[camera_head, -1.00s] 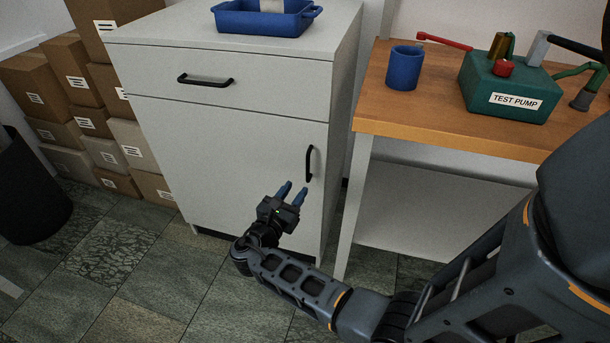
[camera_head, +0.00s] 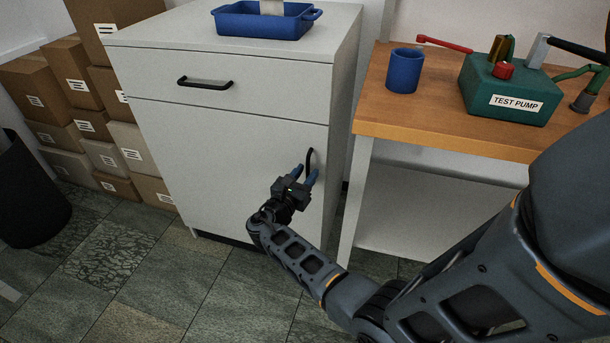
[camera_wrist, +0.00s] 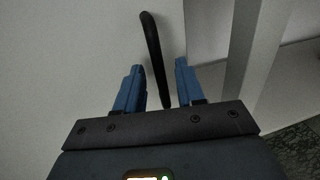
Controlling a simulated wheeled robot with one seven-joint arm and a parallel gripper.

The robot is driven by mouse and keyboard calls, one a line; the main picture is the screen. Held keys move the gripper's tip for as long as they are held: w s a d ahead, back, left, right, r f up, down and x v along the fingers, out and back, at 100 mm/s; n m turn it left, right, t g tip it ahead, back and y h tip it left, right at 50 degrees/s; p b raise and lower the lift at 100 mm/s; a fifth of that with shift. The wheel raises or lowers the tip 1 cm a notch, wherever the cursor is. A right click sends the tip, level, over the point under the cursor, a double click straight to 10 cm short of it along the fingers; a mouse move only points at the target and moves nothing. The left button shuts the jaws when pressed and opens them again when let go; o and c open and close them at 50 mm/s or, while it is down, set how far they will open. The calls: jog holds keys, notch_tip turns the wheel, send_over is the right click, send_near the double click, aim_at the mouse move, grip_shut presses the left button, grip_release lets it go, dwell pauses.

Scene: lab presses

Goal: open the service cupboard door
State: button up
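The service cupboard (camera_head: 220,140) is a light grey cabinet with a drawer on top and a closed door (camera_head: 220,165) below. The door has a black vertical handle (camera_head: 310,158) near its right edge. My gripper (camera_head: 305,172) is at the handle in the head view, its blue fingers partly covering the handle's lower part. In the wrist view the fingers of my gripper (camera_wrist: 158,85) are apart, and the black handle (camera_wrist: 153,50) runs down between them. A gap shows on each side of the handle. Whether either finger touches it cannot be told.
A drawer handle (camera_head: 206,83) is above the door, and a blue tray (camera_head: 265,25) sits on top. To the right is a wooden-topped bench (camera_head: 430,128) with a blue mug (camera_head: 404,72) and green test pump (camera_head: 505,95). Boxes (camera_head: 85,90) are stacked left. Floor before the door is clear.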

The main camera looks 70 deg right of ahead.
jog(key=shift+c, duration=0.2)
grip_shut()
dwell(0.4)
